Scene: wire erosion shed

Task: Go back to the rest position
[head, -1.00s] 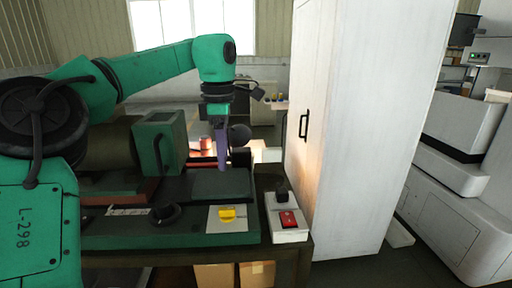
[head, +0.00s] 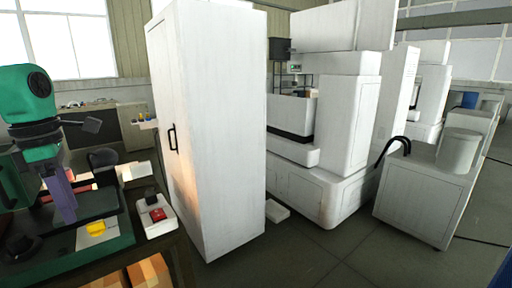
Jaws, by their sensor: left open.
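My left gripper (head: 62,197) is at the left of the head view, on the green arm that comes in from the left. It points down over a green machine bench, with its purplish fingers above the dark top. The fingers show nearly edge-on, and I see nothing held between them. A yellow object (head: 96,227) on a pale plate lies on the bench to the right of the fingers, apart from them. My right gripper does not show.
A white box with a red switch (head: 157,214) stands right of the bench. A tall white cabinet (head: 215,130) rises beside it. Large white machines (head: 320,130) and a low cabinet with a white bucket (head: 458,151) stand further right. Grey floor (head: 320,255) is clear in front.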

